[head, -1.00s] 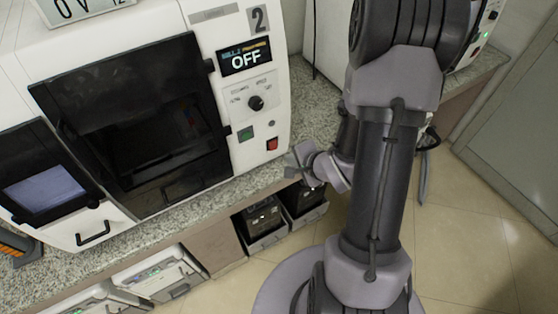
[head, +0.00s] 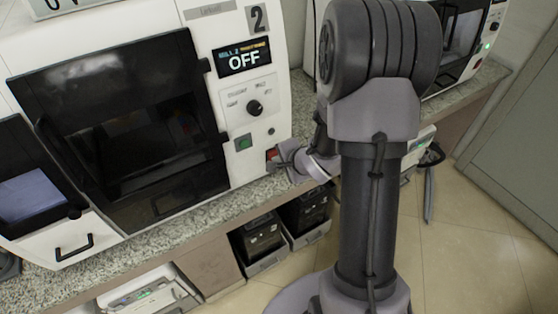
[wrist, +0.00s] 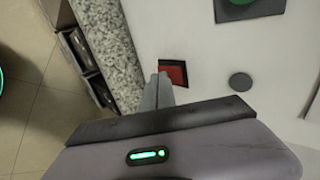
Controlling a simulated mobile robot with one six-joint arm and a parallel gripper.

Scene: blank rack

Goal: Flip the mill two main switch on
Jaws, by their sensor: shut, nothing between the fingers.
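Mill two (head: 120,110) is a white machine on the counter, with a "2" label and a display (head: 244,57) that reads OFF. Its red rocker switch (head: 272,155) sits low on the right of the front panel, partly hidden by my gripper (head: 278,160) in the head view. In the wrist view the red switch (wrist: 174,74) shows in a dark frame just beyond the tips of my gripper (wrist: 160,82). The fingers are shut and empty, with tips at or very near the switch's edge; I cannot tell whether they touch.
A green button (head: 243,142) is left of the switch, and a black knob (head: 255,107) is above. The granite counter edge (head: 215,198) runs below the panel. Black bins (head: 305,212) stand under the counter. Another machine (head: 470,40) is at right.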

